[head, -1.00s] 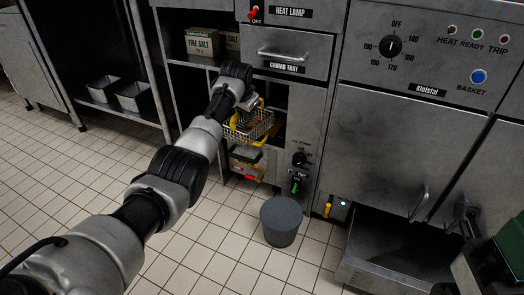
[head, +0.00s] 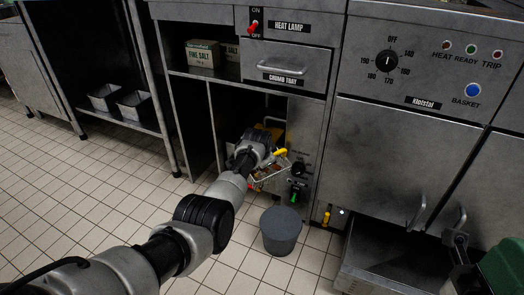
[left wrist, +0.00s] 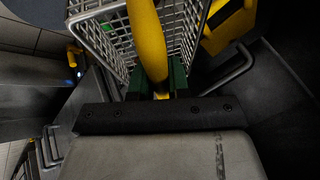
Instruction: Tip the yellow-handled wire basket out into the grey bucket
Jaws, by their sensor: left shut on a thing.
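The wire basket (head: 272,176) shows partly behind my left arm, in front of the open lower bay, and it looks tilted. It holds something brownish, hard to make out. In the left wrist view, my left gripper (left wrist: 161,80) is shut on the basket's yellow handle (left wrist: 147,40), and the wire mesh (left wrist: 100,40) lies just beyond. The grey bucket (head: 280,231) stands upright on the tiled floor, below and slightly right of the basket. Dark and green parts at the head view's lower right edge may be my right gripper; its jaws cannot be made out.
The cabinet with the crumb tray drawer (head: 294,68) rises behind the basket. A fine salt box (head: 201,53) sits on its shelf. A low metal tray (head: 385,270) juts out right of the bucket. Floor left of the bucket is clear, apart from my arm.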

